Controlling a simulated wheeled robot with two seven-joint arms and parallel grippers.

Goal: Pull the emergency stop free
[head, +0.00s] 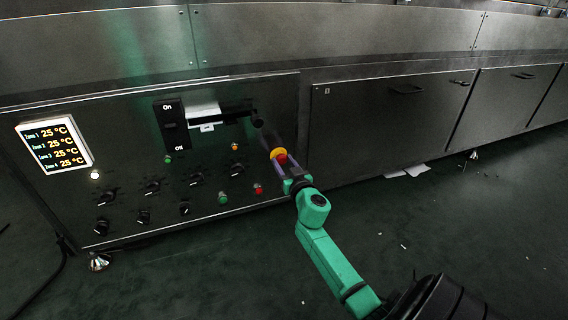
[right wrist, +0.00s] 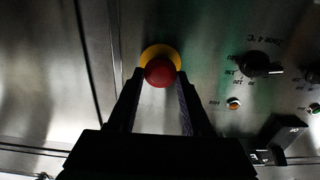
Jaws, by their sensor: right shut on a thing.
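The emergency stop is a red mushroom button (head: 282,158) on a yellow collar (head: 277,152), at the right part of the dark control panel. In the right wrist view the red button (right wrist: 160,72) shows in front of its yellow collar (right wrist: 160,52). My right gripper (head: 281,162) reaches it from the front; in the wrist view its two dark fingers (right wrist: 160,75) lie on either side of the red button. The gripper is shut on the button, though the exact contact is hard to see. My left gripper is not in view.
Left of the button are an On/Off switch (head: 170,125), a dark horizontal bar (head: 222,115), several black knobs and small coloured lights. A lit temperature display (head: 55,145) is at far left. Papers (head: 406,171) lie on the open green floor (head: 450,220) at right.

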